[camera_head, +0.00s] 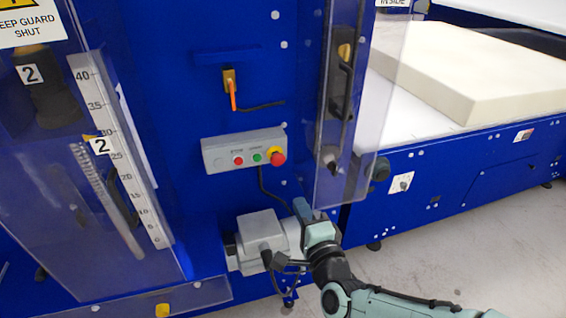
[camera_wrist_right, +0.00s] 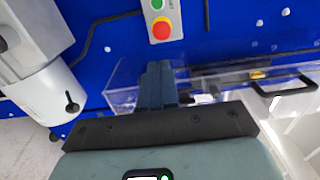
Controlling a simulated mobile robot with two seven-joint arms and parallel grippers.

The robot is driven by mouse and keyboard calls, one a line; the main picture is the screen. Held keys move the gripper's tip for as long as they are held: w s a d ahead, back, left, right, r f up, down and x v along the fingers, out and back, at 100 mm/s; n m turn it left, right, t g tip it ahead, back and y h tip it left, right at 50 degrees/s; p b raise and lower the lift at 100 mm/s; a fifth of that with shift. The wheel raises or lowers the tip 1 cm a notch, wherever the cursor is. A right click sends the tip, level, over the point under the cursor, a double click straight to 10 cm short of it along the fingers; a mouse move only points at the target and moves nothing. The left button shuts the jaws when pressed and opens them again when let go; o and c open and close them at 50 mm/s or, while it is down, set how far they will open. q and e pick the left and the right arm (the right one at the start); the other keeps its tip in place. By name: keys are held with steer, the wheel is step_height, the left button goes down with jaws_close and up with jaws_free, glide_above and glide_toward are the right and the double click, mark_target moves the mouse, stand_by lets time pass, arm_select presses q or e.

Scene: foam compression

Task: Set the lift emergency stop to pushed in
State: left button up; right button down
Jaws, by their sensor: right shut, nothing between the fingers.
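The emergency stop (camera_head: 277,158) is a red mushroom button on a yellow base at the right end of a grey control box (camera_head: 222,158) on the blue machine panel. It also shows at the top of the right wrist view (camera_wrist_right: 161,29). I cannot tell whether it is in or out. My right gripper (camera_head: 300,206) is shut and empty, below and slightly right of the button and apart from it. Its closed fingers show in the right wrist view (camera_wrist_right: 158,82), pointing toward the panel. My left gripper is not in view.
A grey motor housing (camera_head: 262,230) sits just left of my right gripper. A clear guard with a black handle (camera_head: 343,92) stands to the right of the control box. An orange-tipped switch (camera_head: 230,88) is above. A foam block (camera_head: 470,70) lies on the white table at right.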

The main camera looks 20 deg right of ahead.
mark_target(279, 162)
steer(key=shift+s+r, duration=0.15)
steer(key=w, duration=0.4)
steer(key=w+p, duration=0.1)
steer(key=w, duration=0.4)
steer(key=w+p, duration=0.1)
steer(key=w, duration=0.4)
steer(key=shift+a, duration=0.25)
